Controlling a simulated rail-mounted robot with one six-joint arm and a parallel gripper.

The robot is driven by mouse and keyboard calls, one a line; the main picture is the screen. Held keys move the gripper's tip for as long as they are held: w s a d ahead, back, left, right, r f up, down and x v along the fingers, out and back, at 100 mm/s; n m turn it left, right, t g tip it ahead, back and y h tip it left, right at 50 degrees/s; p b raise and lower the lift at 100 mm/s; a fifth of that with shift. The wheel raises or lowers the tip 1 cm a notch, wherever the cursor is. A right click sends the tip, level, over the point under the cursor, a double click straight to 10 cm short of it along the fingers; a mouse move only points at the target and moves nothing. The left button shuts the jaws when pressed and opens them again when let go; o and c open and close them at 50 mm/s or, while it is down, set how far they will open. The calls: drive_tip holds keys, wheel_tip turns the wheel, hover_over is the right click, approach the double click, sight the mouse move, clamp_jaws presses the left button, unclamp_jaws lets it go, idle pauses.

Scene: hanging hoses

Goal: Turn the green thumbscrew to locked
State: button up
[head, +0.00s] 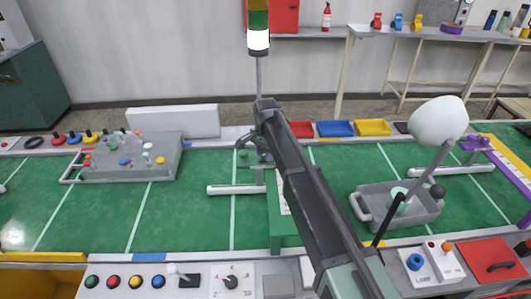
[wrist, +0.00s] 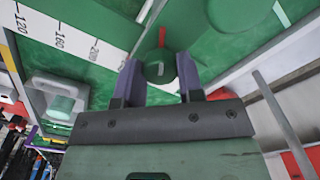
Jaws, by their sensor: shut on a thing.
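The green thumbscrew (wrist: 160,72) is a small round knob with a short pale mark on its face, in the upper middle of the wrist view. My gripper (wrist: 160,63) has its two purple-grey fingers closed on either side of the knob. A red mark (wrist: 162,38) stands just beyond the knob, roughly in line with it.
A white scale with numbers (wrist: 95,50) runs beside the thumbscrew. A grey tray (head: 425,212) stands right of my arm on the green bench. A grey block with coloured knobs (head: 165,160) stands at left. Red, blue and yellow bins (head: 337,128) line the back.

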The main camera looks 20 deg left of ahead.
drive_tip(key=o, duration=0.9)
wheel_tip(320, 180, up, 11)
drive_tip(key=p, duration=1.1)
drive_tip(key=shift+f, duration=0.1)
